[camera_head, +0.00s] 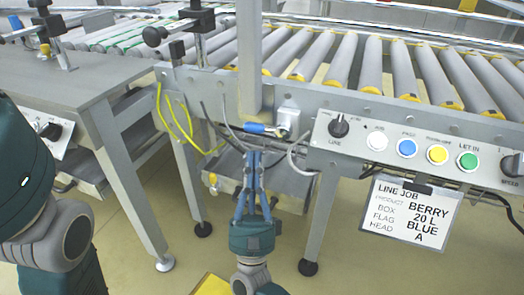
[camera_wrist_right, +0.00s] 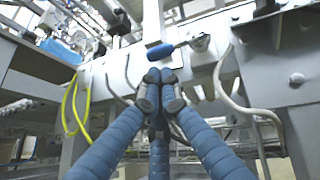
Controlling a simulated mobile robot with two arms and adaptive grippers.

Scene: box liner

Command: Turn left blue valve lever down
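The blue valve lever (camera_head: 259,129) sits on the front of the conveyor frame, below the rollers. It lies about level, with its blue grip pointing left from the metal valve (camera_head: 283,133). In the right wrist view the lever (camera_wrist_right: 160,50) is just beyond my fingertips, and its metal valve (camera_wrist_right: 200,42) is to its right. My right gripper (camera_head: 252,158) is just below the lever, pointing up at it. Its blue-grey fingers (camera_wrist_right: 159,85) are drawn together at the tips with nothing seen between them. A small gap seems to separate them from the lever. My left gripper is out of view.
A control panel (camera_head: 440,128) with a knob and several coloured buttons is to the right. A job card (camera_head: 402,213) hangs below it. Yellow cables (camera_head: 176,124) and a grey hose hang near the valve. Table legs (camera_head: 187,190) stand left; floor below is mostly open.

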